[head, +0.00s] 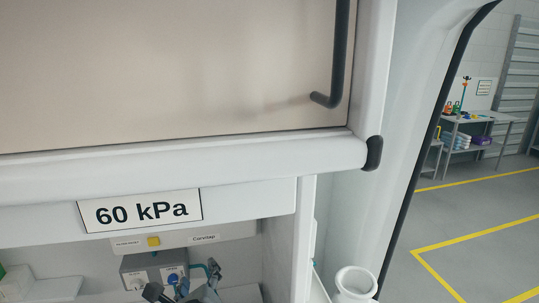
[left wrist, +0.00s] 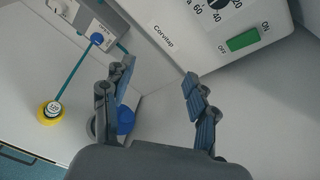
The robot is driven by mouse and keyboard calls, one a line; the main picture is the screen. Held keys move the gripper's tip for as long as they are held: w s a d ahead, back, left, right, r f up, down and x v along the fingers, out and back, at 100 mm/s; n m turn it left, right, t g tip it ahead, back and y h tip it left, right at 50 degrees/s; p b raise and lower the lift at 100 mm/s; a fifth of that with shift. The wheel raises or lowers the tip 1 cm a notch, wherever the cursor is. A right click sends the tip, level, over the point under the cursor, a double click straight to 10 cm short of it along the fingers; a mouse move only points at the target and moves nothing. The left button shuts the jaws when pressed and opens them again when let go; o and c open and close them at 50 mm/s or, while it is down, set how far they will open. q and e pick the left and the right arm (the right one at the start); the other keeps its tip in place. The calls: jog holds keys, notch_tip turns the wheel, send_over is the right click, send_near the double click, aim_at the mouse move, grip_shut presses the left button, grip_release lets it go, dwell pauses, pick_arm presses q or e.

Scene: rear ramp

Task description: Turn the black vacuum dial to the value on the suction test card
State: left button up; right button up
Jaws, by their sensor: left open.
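The suction test card (head: 142,211) reads 60 kPa and is fixed under the upper cabinet in the head view. In the left wrist view, the black vacuum dial (left wrist: 216,4) is cut off by the top edge, with scale numbers including 60, 40 and 20 partly showing beside it. Its setting cannot be read. The dial is on a white unit (left wrist: 200,47) labelled Corvitap. My left gripper (left wrist: 158,88) is open and empty, below and left of the dial, apart from the unit. In the head view it is partly visible low in the niche. My right gripper is not in view.
A green ON/OFF switch (left wrist: 242,40) is below the dial. A grey box (left wrist: 88,22) with a blue knob and teal hose, and a yellow round fitting (left wrist: 52,109), are at left. The overhead cabinet (head: 170,70) and its dark handle (head: 339,55) hang above the niche.

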pick_arm(q)
jog(key=s+a+f+n+g+h, duration=0.2)
jog(key=s+f+n+g, duration=0.3)
jog(key=s+f+n, duration=0.75)
jog(key=s+a+f+n+g+h, duration=0.2)
jog(key=s+f+n+g, duration=0.55)
jog(key=s+n, duration=0.65)
notch_tip(320, 180, down, 34)
jog(key=s+m+b, duration=0.2)
jog(key=b, duration=0.6)
jog(key=s+a+f+b, duration=0.1)
jog(key=s+f+b, duration=0.2)
jog(key=s+f, duration=0.5)
jog(key=s+a+f+b, duration=0.1)
jog(key=s+f+b, duration=0.2)
jog(key=s+f, duration=0.6)
notch_tip(320, 180, down, 7)
jog(key=shift+a+g, duration=0.3)
jog(key=shift+g, duration=0.05)
